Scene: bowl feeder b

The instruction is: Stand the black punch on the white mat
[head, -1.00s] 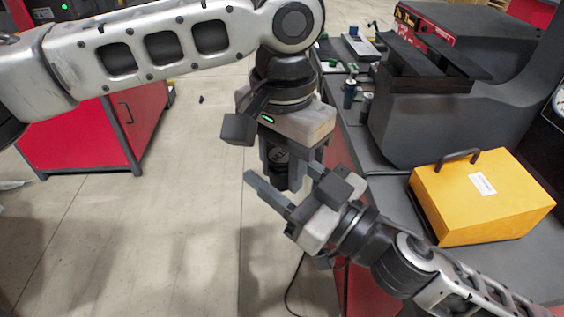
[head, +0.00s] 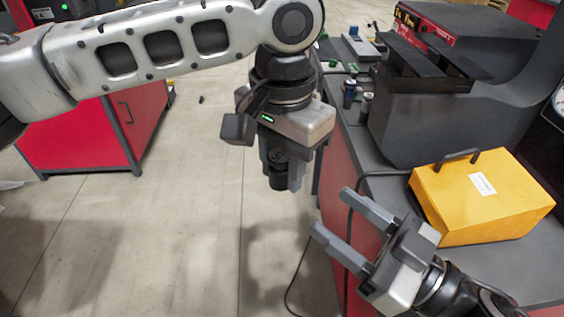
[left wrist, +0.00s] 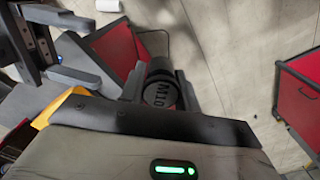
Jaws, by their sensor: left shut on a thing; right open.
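The black punch (head: 278,181) is between the fingers of my left gripper (head: 283,172), which is shut on it and points down. The punch hangs roughly upright in the air, over the floor left of the bench. In the left wrist view, the punch (left wrist: 160,92) shows a round end marked M10 between the fingers. My right gripper (head: 331,210) is open and empty, lower and to the right of the punch, apart from it. Its fingers also show at the upper left of the left wrist view. I cannot make out the white mat with certainty.
A grey bench (head: 385,187) runs along the right. On it stand a yellow case (head: 475,215) with a handle, a large dark machine (head: 425,125) and small dark cylinders (head: 349,92). A red cabinet (head: 85,130) stands at left. The floor between is clear.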

